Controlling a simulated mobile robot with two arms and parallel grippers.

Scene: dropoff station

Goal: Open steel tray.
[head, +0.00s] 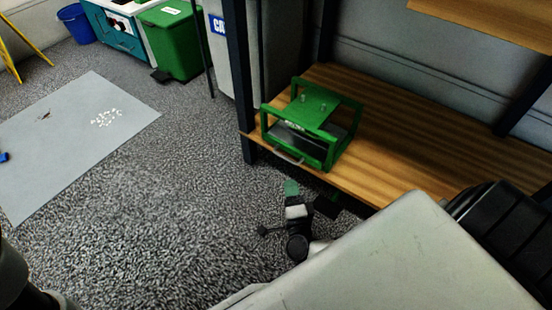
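A green open-frame box (318,108) stands on the wooden shelf near its front left corner. A grey metal tray (301,138) sits low inside the frame, and a pale bar handle (287,156) shows at its front, by the shelf edge. The tray looks pushed in; its inside is largely hidden by the green top. My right gripper (297,208) is below and in front of the handle, apart from it, over the floor. Its dark fingers appear spread to either side, with nothing seen between them. My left gripper is out of view.
The wooden shelf (400,135) has dark posts, and its right side is bare. An upper shelf board (490,22) overhangs at top right. A grey mat (65,145) lies on the floor at left. A green bin (175,45) and blue bucket (76,24) stand behind.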

